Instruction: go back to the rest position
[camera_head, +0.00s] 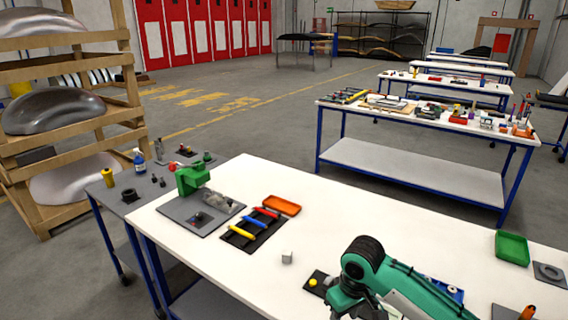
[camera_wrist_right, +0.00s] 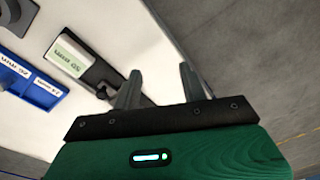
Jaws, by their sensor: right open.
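My right arm shows in the camera_head view at the lower right, over the front part of the white table (camera_head: 330,215). Its gripper is low in that view and mostly hidden by the arm. In the camera_wrist_right view my right gripper (camera_wrist_right: 160,85) has its two fingers apart with nothing between them. Beyond the fingers are the white table edge and grey floor. My left gripper is in neither view.
A green device (camera_head: 190,178) stands on a grey plate at the table's left. Near it are a rack of coloured-handled tools (camera_head: 253,229) and an orange tray (camera_head: 282,205). A small pale block (camera_head: 287,257) lies left of my arm; a green tray (camera_head: 512,248) lies right.

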